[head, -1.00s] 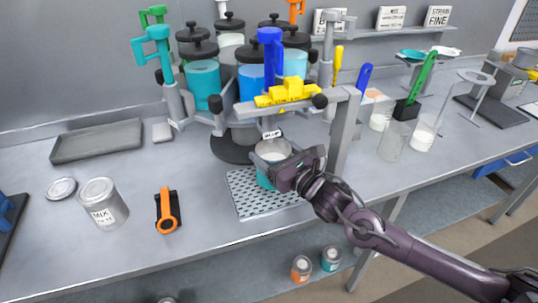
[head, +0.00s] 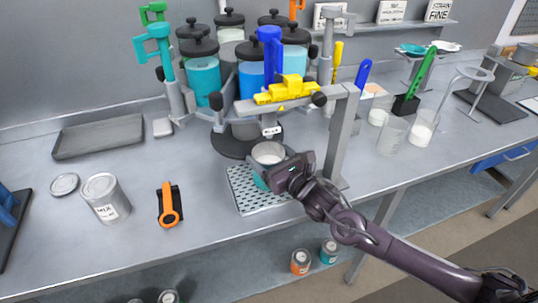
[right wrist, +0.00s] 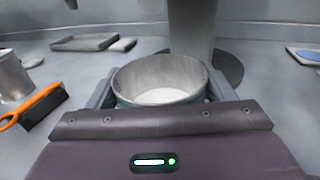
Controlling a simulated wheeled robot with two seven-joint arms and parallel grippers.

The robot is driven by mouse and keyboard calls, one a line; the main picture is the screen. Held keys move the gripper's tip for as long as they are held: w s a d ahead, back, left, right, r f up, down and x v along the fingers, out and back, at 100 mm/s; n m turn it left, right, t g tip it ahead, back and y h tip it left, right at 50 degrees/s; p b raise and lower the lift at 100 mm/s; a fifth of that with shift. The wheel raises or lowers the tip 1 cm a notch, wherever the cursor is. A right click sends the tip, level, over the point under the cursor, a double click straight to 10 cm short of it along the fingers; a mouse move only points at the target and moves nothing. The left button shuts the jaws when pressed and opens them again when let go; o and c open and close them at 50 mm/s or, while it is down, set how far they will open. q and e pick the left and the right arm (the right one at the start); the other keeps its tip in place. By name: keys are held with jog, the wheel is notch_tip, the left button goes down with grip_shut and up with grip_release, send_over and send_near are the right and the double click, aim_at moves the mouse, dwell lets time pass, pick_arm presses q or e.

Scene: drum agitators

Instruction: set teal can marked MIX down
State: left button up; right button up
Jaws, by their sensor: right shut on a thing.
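The teal can (head: 260,182) is at the perforated drip tray (head: 240,203) under the dispenser. My right gripper (head: 280,172) is shut around it from the front right. In the right wrist view the open can (right wrist: 161,82) sits between the two fingers, upright, with pale material inside. Most of its teal side and any MIX mark on it are hidden by my gripper. I cannot tell whether its base touches the tray. My left gripper is not in view.
A grey can marked MIX (head: 105,198), a lid (head: 64,185) and an orange-handled tool (head: 169,205) stand to the left. The dispenser's grey post (head: 341,135) rises close right of my gripper. The bench front between tool and tray is clear.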

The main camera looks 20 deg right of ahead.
jog(key=o, duration=1.3)
jog(key=shift+r, duration=0.15)
jog(key=shift+s+d+f, duration=0.1)
jog(key=shift+s+f, duration=0.1)
jog(key=shift+s, duration=0.05)
jog(key=shift+b+v, duration=0.9)
jog(key=shift+v, duration=4.85)
jog(key=shift+r, duration=0.15)
